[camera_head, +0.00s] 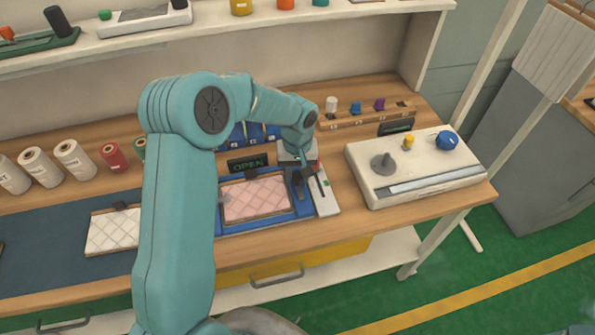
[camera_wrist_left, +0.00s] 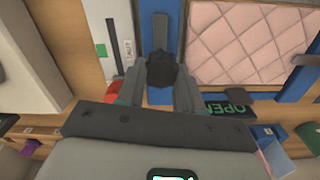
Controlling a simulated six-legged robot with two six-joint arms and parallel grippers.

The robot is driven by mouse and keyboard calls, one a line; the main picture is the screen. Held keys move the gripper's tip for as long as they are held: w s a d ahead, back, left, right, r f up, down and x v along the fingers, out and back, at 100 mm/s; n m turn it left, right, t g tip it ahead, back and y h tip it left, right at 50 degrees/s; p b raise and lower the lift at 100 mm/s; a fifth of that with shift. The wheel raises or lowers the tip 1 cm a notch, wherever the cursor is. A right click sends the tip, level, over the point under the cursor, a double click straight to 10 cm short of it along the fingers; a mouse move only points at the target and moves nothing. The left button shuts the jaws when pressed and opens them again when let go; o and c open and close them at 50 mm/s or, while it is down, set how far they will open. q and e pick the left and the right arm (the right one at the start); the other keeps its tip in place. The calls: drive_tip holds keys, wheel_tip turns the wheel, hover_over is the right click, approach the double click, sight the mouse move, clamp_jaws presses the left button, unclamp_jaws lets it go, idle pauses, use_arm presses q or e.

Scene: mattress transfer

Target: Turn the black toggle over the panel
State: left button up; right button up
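The black toggle (camera_wrist_left: 166,70) shows in the wrist view as a dark knob on a blue strip, beside the pink quilted mattress (camera_wrist_left: 245,40). My left gripper (camera_wrist_left: 160,85) reaches down over it, one finger on each side. Whether the fingers press on it is unclear. In the head view my left gripper (camera_head: 304,172) is at the right edge of the blue panel (camera_head: 262,224), and the toggle is hard to separate from it. The pink mattress (camera_head: 256,197) lies in the panel's frame. My right gripper is not in view.
A display (camera_head: 248,164) reading OPEN stands behind the panel. A white console (camera_head: 440,182) with a grey lever, yellow knob and blue knob is to the right. A white quilted pad (camera_head: 112,232) lies left on the dark mat.

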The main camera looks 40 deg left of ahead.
sight(299, 175)
use_arm(q)
drive_tip(key=shift+m, duration=0.3)
drive_tip(key=m+b, duration=0.2)
drive_tip(key=shift+w+m, duration=0.1)
drive_tip(key=shift+m, duration=0.3)
drive_tip(key=m+b, duration=0.1)
drive_tip(key=m, duration=0.3)
drive_tip(key=shift+d+m, duration=0.1)
drive_tip(key=shift+m, duration=0.2)
drive_tip(key=m, duration=0.4)
drive_tip(key=shift+r+m+b, duration=0.1)
drive_tip(key=shift+m+b, duration=0.2)
drive_tip(key=m, duration=0.5)
drive_tip(key=shift+d, duration=0.1)
drive_tip(key=shift+m, duration=0.3)
drive_tip(key=o, duration=1)
drive_tip(key=shift+o, duration=0.2)
wheel_tip(299, 175, up, 16)
drive_tip(key=shift+r+b, duration=0.2)
drive_tip(key=shift+b, duration=0.1)
